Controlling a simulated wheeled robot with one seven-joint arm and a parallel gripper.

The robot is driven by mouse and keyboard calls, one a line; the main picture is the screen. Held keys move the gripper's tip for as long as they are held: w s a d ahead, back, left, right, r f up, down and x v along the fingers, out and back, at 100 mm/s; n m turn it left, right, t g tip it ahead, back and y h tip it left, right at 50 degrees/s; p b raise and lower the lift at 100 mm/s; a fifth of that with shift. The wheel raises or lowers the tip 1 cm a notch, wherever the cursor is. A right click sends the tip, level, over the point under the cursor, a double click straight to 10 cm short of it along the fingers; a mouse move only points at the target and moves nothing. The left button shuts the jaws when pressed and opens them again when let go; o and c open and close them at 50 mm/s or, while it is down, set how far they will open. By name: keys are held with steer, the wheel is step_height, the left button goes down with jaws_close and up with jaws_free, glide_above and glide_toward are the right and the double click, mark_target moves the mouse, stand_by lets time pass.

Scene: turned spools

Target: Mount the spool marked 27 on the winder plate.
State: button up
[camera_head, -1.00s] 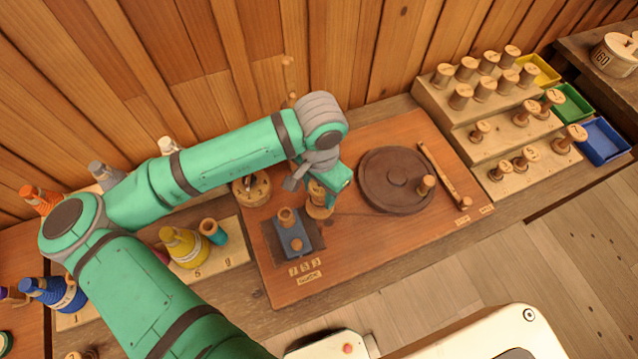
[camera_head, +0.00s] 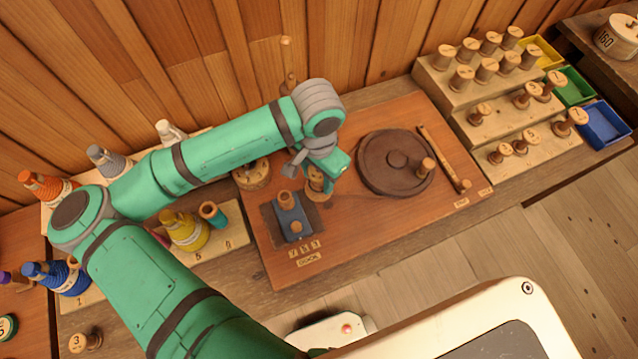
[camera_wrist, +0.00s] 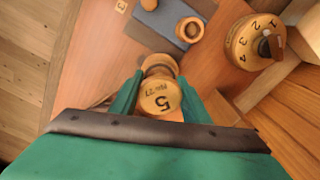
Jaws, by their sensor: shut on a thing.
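My gripper (camera_head: 325,174) is shut on a wooden spool (camera_wrist: 156,103) at the back of the board. The spool's top carries a large 5 and small print that seems to end in 27, upside down in the wrist view. My fingers stand on both sides of it. In the head view the spool (camera_head: 314,184) is partly hidden by the gripper; I cannot tell if its base touches the board. The dark round winder plate (camera_head: 378,181) lies to the right, with a low hub in its middle and a wooden peg (camera_head: 426,167) near its right rim.
A blue block (camera_head: 292,220) with wooden knobs stands in front of the spool. A numbered wooden dial (camera_wrist: 258,40) is close by. A wooden bar (camera_head: 436,152) lies right of the plate. A stepped rack (camera_head: 473,97) with several spools stands at the right.

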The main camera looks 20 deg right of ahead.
steer(key=shift+f, duration=0.3)
steer(key=shift+f, duration=0.55)
stand_by(1.6)
steer(key=o, duration=0.8)
steer(key=shift+c, duration=0.2)
steer(key=shift+r, duration=5.45)
